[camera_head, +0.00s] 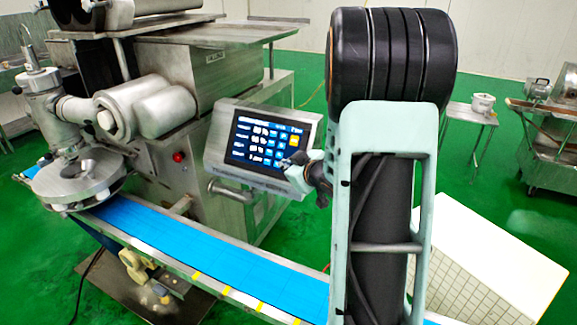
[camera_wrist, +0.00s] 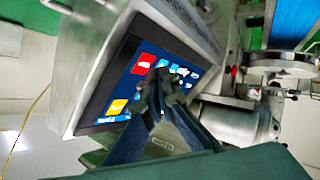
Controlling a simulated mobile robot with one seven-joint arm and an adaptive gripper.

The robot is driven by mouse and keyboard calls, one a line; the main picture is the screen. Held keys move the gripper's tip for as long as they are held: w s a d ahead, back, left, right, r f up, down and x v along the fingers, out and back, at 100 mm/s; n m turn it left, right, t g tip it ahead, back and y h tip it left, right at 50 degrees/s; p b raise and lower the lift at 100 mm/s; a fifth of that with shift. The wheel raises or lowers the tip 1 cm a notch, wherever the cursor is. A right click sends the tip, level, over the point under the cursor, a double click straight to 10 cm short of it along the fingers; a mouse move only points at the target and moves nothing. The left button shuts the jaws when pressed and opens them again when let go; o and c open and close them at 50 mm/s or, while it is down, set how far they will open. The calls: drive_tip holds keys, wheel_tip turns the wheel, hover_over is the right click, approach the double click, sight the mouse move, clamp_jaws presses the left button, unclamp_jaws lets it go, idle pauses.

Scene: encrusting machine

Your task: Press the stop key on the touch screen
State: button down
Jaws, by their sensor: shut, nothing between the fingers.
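The touch screen (camera_head: 262,136) is lit, with a dark blue display in a tilted grey metal housing on the machine. In the wrist view the screen (camera_wrist: 178,52) appears rotated, with a red key (camera_wrist: 143,65) and a yellow key (camera_wrist: 118,106) along its left part. The key labels are too small to read. The yellow key also shows in the head view (camera_head: 294,141). My gripper (camera_head: 289,161) is shut and empty at the screen's lower right; its tips (camera_wrist: 165,83) cover part of the display. The red key is hidden in the head view. I cannot tell whether the tips touch the glass.
A blue conveyor belt (camera_head: 200,252) runs below the screen. The encrusting machine's metal body (camera_head: 205,80) stands behind, with a red button (camera_head: 178,157) left of the screen. A white tiled box (camera_head: 485,265) is at the lower right. Green floor is open behind.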

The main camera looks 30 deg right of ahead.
idle(0.3)
drive_tip(key=shift+w+d+f, duration=0.2)
drive_tip(key=shift+w+d, duration=0.05)
drive_tip(key=shift+d, duration=0.05)
drive_tip(key=shift+w+d+f, duration=0.15)
drive_tip(key=shift+d+f, duration=0.05)
idle(0.7)
idle(0.3)
drive_tip(key=shift+s+a+r, duration=0.4)
drive_tip(key=shift+a, duration=0.1)
drive_tip(key=s+a+r, duration=0.2)
drive_tip(key=a, duration=0.1)
drive_tip(key=shift+s+a+r, duration=0.2)
drive_tip(key=shift+s+r, duration=0.1)
drive_tip(key=shift+s, duration=0.05)
idle(0.9)
